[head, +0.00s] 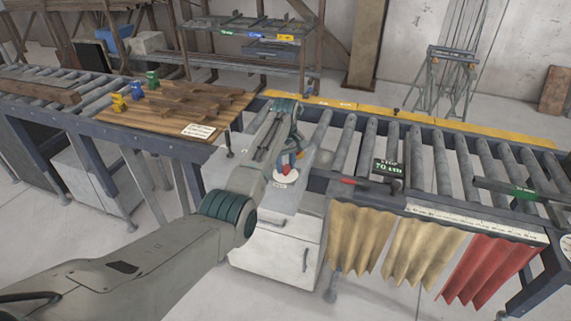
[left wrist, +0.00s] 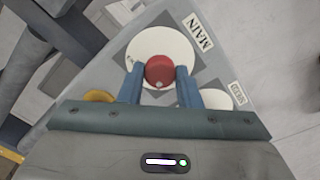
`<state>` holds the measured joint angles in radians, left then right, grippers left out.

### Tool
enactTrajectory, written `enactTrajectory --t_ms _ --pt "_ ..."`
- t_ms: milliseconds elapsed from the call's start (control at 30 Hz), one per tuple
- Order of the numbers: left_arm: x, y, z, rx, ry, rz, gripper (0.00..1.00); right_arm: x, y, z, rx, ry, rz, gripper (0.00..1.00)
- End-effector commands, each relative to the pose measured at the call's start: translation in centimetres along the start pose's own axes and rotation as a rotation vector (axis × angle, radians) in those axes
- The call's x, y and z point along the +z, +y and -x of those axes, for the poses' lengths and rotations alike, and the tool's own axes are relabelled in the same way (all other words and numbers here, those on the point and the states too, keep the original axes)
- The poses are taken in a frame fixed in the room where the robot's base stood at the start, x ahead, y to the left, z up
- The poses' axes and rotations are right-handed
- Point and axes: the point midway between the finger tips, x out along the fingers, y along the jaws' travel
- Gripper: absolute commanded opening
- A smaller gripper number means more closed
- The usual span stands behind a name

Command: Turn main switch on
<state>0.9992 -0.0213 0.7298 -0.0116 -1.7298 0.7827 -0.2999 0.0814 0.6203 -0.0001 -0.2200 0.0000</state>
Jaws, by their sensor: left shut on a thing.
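The disc sits on a grey panel (left wrist: 215,70). My left gripper (left wrist: 160,75) has its two blue fingers on either side of the red knob, shut on it. In the head view, my left gripper (head: 289,164) reaches down to the white disc (head: 285,178) on top of the grey cabinet (head: 268,250). The knob's pointer position is not clear. My right gripper does not show.
A second white disc (left wrist: 217,98) and a yellow part (left wrist: 98,96) lie close to my fingers, partly hidden. A wooden board (head: 170,108) with colored blocks lies left. Cloth curtains (head: 420,250) hang right.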

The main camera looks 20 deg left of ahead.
Motion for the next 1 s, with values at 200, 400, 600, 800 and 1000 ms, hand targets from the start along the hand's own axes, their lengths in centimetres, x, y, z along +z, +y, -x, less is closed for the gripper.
enactTrajectory --t_ms 200,400,600,800,1000 --pt "-0.1 0.1 0.2 0.003 0.004 0.001 0.08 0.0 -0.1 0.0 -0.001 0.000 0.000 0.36" --pt "-0.1 0.1 0.2 0.002 0.003 0.001 0.52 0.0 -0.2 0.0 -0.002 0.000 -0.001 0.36" --pt "-0.1 0.0 0.1 0.001 0.002 0.000 0.52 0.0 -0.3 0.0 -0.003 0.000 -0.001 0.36" --pt "-0.1 0.1 1.0 0.004 0.004 0.000 0.52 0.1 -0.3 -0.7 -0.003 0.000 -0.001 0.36" --pt "-0.1 0.1 4.5 0.005 0.006 0.000 0.52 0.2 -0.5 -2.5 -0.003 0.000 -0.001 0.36"
